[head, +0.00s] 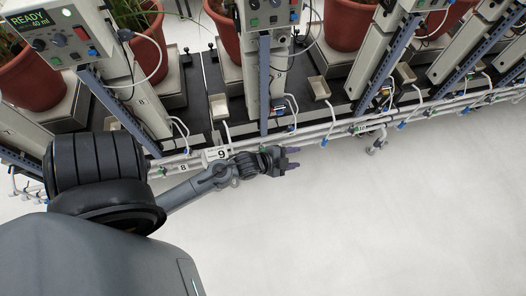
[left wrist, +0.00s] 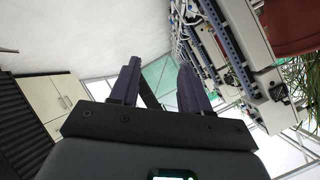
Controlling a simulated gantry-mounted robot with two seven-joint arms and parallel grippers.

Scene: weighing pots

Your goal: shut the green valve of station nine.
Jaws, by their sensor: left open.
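The station nine plate (head: 221,153), white with a black 9, sits on the white pipe rail. My left gripper (head: 291,158) is just right of this plate, in front of the pipes, its fingers pointing right. Its two dark purple fingers are apart with nothing between them; they also show in the left wrist view (left wrist: 159,88). I cannot pick out the green valve of station nine for sure; my wrist and gripper cover part of the pipes there. My right gripper is not in view.
White pipes (head: 420,112) with small blue and green fittings run along the bench front. Potted plants (head: 345,22) and control boxes (head: 55,32) stand behind. The pale floor (head: 380,220) in front is clear. A cabinet (left wrist: 45,100) shows in the left wrist view.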

